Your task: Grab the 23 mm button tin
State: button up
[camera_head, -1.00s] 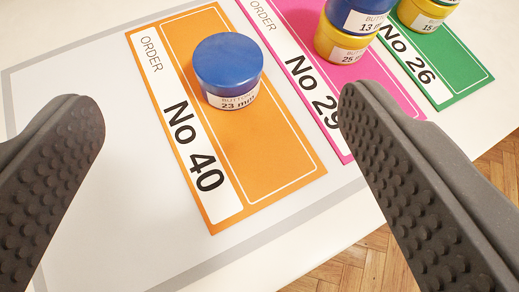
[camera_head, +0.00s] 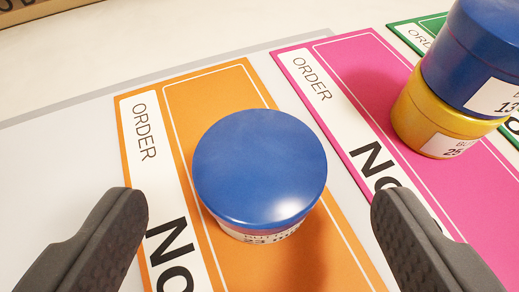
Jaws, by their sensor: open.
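The 23 mm button tin (camera_head: 260,165) is a round blue tin with a white label on its side. It stands upright on the orange order card (camera_head: 185,95), which carries the word ORDER and the start of its number. My gripper (camera_head: 258,215) is open, with one dark finger on each side of the tin in the picture. The fingertips show gaps to the tin and do not touch it. The lower part of the tin's label is partly hidden by the tilt of the view.
On the pink card (camera_head: 320,70) to the right, a blue 13 mm tin (camera_head: 475,50) is stacked on a yellow 25 mm tin (camera_head: 425,125), near my right finger. A green card (camera_head: 410,32) lies beyond.

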aim_at(259, 186)
jog(key=shift+b+x, duration=0.55)
jog(key=shift+x, duration=2)
jog(key=shift+r, duration=0.1)
jog(key=c, duration=1.1)
